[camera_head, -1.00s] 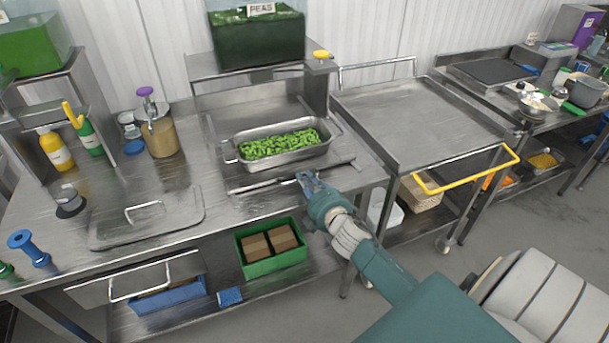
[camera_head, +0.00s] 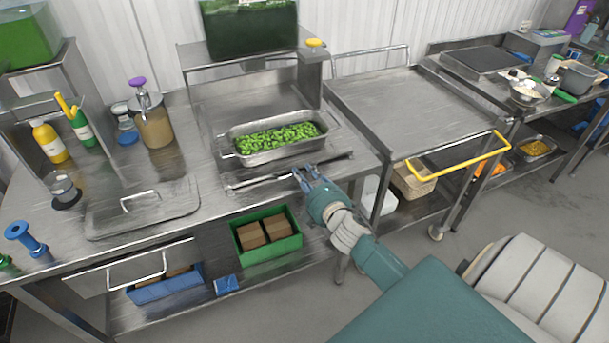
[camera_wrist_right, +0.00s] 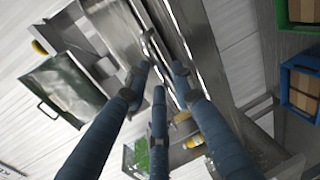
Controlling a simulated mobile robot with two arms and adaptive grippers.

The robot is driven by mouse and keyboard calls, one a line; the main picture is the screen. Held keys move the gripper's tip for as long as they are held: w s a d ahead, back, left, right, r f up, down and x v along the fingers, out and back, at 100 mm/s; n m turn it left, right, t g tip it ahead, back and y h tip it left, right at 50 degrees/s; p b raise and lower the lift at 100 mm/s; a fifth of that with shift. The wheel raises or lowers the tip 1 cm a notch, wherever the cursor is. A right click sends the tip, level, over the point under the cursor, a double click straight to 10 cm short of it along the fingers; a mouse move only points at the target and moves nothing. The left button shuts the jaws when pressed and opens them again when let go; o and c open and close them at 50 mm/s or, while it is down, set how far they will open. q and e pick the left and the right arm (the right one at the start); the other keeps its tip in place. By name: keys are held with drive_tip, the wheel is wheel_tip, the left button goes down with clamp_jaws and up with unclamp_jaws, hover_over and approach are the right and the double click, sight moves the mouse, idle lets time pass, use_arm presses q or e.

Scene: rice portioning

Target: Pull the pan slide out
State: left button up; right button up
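The pan slide (camera_head: 240,184) is set into the steel counter, with a long bar (camera_head: 265,182) along its front edge. A metal pan (camera_head: 229,147) of green peas (camera_head: 277,138) sits on it. My right gripper (camera_head: 304,172) is at the right part of this front bar, with its blue fingers spread apart. In the right wrist view the fingers (camera_wrist_right: 163,80) are also apart, with a metal handle (camera_wrist_right: 148,42) close to their tips. I cannot tell whether they touch it. My left gripper is not in view.
A lid (camera_head: 170,212) lies on the counter left of the pan. Below are a green crate (camera_head: 268,253) with brown boxes and a blue crate (camera_head: 165,292). A steel cart (camera_head: 415,105) with a yellow handle (camera_head: 462,168) stands right. The floor in front is open.

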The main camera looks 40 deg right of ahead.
drive_tip(key=v, duration=1.2)
idle(0.3)
drive_tip(key=s+a+f+m+g+y+b, duration=0.15)
drive_tip(key=s+f, duration=0.25)
drive_tip(key=f, duration=0.7)
drive_tip(key=s+a+f+m+g, duration=0.2)
drive_tip(key=s+f+m+g, duration=0.1)
drive_tip(key=f, duration=0.8)
drive_tip(key=s+a+f+m+g+y, duration=0.15)
drive_tip(key=s+f, duration=0.25)
drive_tip(key=f, duration=0.7)
drive_tip(key=s+a+f+m+g, duration=0.2)
drive_tip(key=s+a+f, duration=0.1)
drive_tip(key=s+f, duration=0.4)
drive_tip(key=s+a+f+m+g+b, duration=0.1)
drive_tip(key=s+a+f+m+g, duration=0.1)
drive_tip(key=s+f, duration=0.5)
drive_tip(key=s+a+f+m+g, duration=0.2)
drive_tip(key=s+a+f+g, duration=0.2)
drive_tip(key=s, duration=1.1)
wheel_tip(320, 180, down, 4)
drive_tip(key=shift+s+a+r+m+y+b, duration=0.2)
drive_tip(key=shift+s+a+m+y+b, duration=0.15)
drive_tip(key=shift+a, duration=0.55)
